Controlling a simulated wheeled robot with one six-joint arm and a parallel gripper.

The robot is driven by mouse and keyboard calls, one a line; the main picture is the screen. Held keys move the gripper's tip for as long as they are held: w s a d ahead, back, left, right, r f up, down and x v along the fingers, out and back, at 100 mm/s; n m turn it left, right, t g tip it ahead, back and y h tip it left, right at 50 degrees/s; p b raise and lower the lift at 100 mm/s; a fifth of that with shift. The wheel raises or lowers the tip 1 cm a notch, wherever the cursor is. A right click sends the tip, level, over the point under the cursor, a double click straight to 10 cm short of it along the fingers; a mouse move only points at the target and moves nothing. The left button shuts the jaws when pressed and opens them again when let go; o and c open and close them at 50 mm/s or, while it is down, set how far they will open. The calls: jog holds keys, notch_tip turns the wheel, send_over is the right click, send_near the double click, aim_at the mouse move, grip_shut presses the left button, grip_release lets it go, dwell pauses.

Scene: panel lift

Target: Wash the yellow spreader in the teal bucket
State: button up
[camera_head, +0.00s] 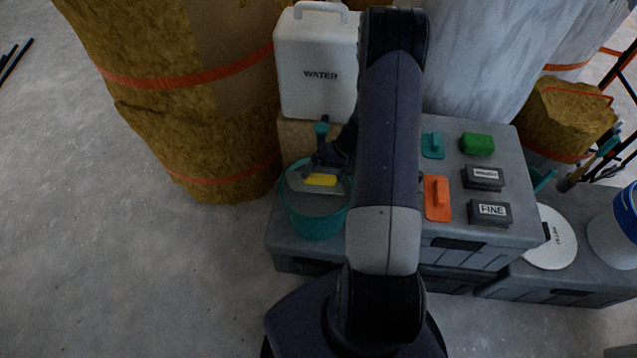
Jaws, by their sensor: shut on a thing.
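The teal bucket (318,226) stands on the left end of the grey toolbox top, with greyish contents showing inside its rim. The yellow spreader (320,180) shows as a yellow strip within the bucket's opening. Whether it touches the contents, I cannot tell. My gripper (318,157) is over the back of the bucket, shut on the spreader. A teal handle end (321,128) sticks up above the gripper. My arm hides part of the bucket's right side and much of the gripper.
A white WATER can (318,70) stands close behind the bucket. An orange float (437,197), a green block (477,144) and dark labelled blocks (489,212) lie to the right. A wrapped roll (190,90) stands at left. The floor at front left is clear.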

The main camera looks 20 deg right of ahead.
aim_at(325, 177)
jog(key=shift+r, duration=0.1)
jog(key=shift+r, duration=0.4)
jog(key=shift+f, duration=0.15)
jog(key=shift+f+b, duration=0.5)
jog(key=shift+b, duration=0.3)
jog(key=shift+r, duration=0.15)
jog(key=shift+r, duration=0.5)
notch_tip(325, 177, up, 8)
jog(key=p, duration=0.4)
jog(key=shift+r+p, duration=0.15)
jog(key=shift+p, duration=0.25)
dwell(0.5)
